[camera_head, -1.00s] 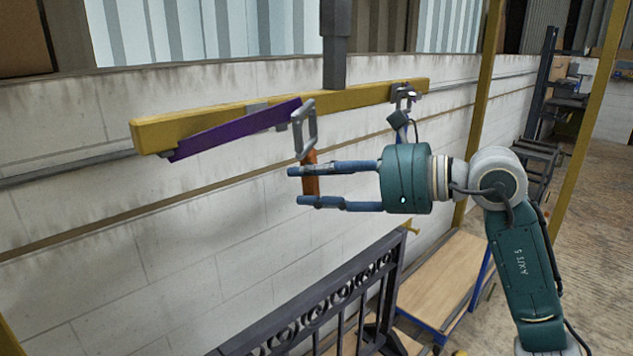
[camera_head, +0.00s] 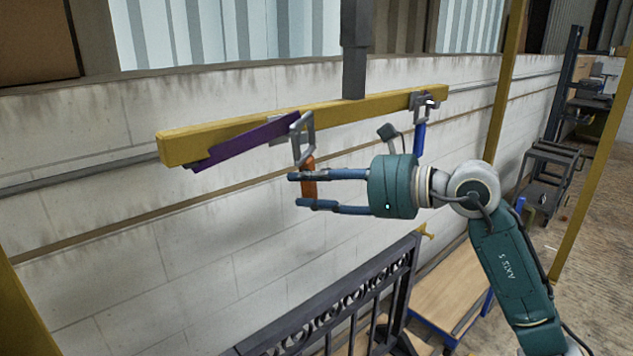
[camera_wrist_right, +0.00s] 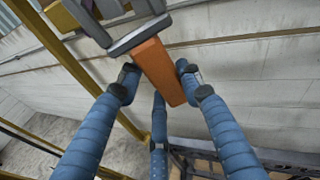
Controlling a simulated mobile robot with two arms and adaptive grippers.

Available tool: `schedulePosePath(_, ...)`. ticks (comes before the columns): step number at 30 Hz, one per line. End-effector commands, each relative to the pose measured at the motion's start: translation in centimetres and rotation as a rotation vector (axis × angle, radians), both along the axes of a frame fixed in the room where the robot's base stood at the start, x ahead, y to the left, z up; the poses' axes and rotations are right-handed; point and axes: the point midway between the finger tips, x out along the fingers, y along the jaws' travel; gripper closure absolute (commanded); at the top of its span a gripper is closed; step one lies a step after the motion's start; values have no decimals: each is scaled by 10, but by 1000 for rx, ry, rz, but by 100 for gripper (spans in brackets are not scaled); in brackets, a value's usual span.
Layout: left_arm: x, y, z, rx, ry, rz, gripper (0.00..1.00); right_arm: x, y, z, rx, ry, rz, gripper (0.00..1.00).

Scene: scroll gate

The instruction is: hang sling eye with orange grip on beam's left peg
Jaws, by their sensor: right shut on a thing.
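The sling eye is a grey metal frame (camera_head: 302,138) with an orange grip (camera_head: 309,180) below it. My right gripper (camera_head: 298,190) is shut on the orange grip (camera_wrist_right: 160,70), its blue fingers around it in the right wrist view. The eye is held upright in front of the yellow beam (camera_head: 380,103), left of the hoist column. The left peg cannot be made out; the strap covers that part of the beam. My left gripper is out of view.
A grey fitting with a blue grip (camera_head: 419,138) hangs at the beam's right part. A grey post (camera_head: 355,60) holds the beam from above. A dark railing (camera_head: 345,300) stands below, and a block wall is behind.

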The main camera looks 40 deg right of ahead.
Motion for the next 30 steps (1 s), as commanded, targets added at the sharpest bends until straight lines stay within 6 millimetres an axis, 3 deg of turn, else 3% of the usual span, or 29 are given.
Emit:
schedulePosePath(14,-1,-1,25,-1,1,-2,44,24,2,3,2,0,1,95)
schedulePosePath(30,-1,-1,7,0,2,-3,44,39,3,-12,0,-2,1,95)
